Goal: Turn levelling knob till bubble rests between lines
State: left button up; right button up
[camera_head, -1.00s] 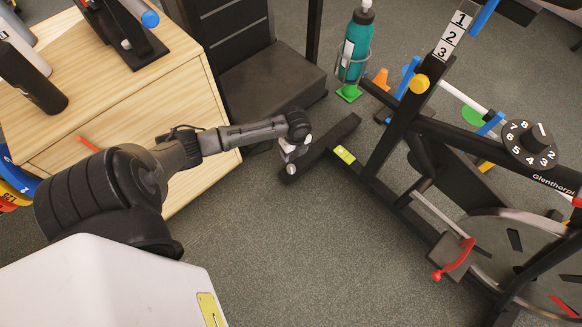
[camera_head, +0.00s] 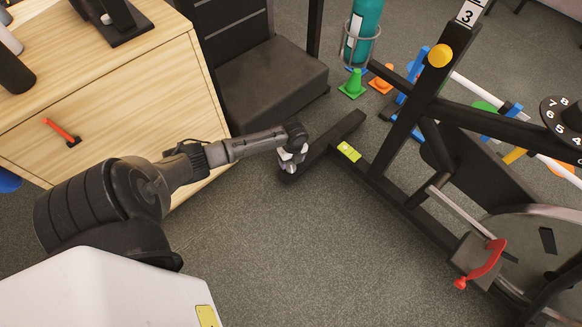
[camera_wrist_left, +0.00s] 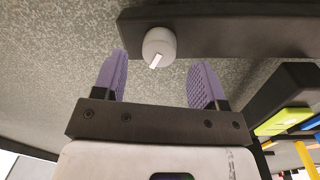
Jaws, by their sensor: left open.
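The levelling knob (camera_wrist_left: 159,46) is a round grey knob with a white mark, on the end of the bike's black foot bar (camera_wrist_left: 230,30). My left gripper (camera_wrist_left: 157,80) has two purple ribbed fingers, spread apart. The knob shows beyond and between the fingertips, with room on both sides; I see no finger touching it. In the head view my left gripper (camera_head: 291,160) is at the near end of the foot bar (camera_head: 335,135) and largely covers the knob. The yellow-green level vial (camera_head: 349,152) is on the bike frame; its bubble is too small to make out. My right gripper is not in view.
A wooden drawer cabinet (camera_head: 130,120) with a red handle stands at the left. A black step-like block (camera_head: 270,80) is behind the gripper. Small cones (camera_head: 352,84) and a red lever (camera_head: 485,262) are near the bike. The grey floor (camera_head: 300,240) in front is clear.

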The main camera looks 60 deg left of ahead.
aim_at(291, 165)
pick_arm(q)
jog(key=shift+s+f+b, duration=0.1)
jog(key=shift+f+b, duration=0.55)
jog(key=shift+f, duration=0.9)
jog(key=c, duration=0.9)
jog(key=shift+c, duration=0.2)
